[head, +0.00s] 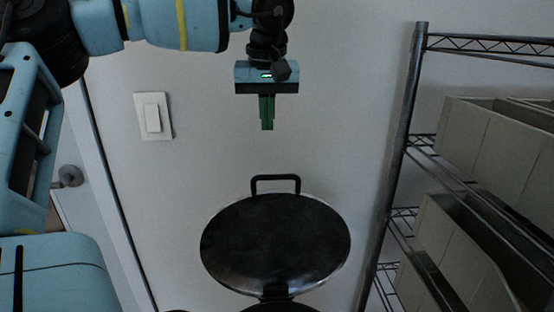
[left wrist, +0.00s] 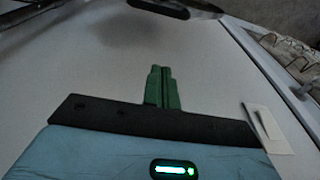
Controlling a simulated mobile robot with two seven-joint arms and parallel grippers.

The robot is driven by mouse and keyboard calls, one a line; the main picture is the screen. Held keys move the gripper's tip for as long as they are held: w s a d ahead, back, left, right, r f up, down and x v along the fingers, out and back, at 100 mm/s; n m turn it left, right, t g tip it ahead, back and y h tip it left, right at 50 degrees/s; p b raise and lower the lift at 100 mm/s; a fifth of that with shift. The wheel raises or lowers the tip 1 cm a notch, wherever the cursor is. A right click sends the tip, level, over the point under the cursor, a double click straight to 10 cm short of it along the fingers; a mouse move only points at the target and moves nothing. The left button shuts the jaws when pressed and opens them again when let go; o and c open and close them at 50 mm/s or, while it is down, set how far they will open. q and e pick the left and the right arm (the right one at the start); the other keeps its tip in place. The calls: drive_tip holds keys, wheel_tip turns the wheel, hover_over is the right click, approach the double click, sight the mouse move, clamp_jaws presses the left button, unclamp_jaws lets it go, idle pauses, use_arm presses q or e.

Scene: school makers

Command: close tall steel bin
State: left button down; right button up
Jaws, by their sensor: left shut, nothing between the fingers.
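The tall steel bin's lid (head: 275,245) is a dark round disc in the head view, raised open, with a black loop handle (head: 275,184) at its upper edge. A hinge joins its lower edge to the bin, of which only a dark sliver (head: 275,305) shows at the bottom of the picture. My left gripper (head: 267,128) points down above the handle in the picture, apart from it. Its green fingers are shut and empty, as the left wrist view also shows (left wrist: 162,70). A dark rounded shape at that view's top edge may be the lid. My right gripper is out of view.
A wire shelf (head: 404,130) with grey boxes (head: 495,150) stands to the right. A light switch (head: 153,117) is on the pale wall, and a door with a handle (head: 70,176) is at left. The space between gripper and lid is clear.

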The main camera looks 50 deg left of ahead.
use_arm(q)
wheel_tip(320, 180, down, 9)
drive_tip(key=s+d, duration=0.1)
drive_tip(key=s, duration=0.1)
drive_tip(key=shift+d+p, duration=0.35)
drive_tip(key=shift+p, duration=0.05)
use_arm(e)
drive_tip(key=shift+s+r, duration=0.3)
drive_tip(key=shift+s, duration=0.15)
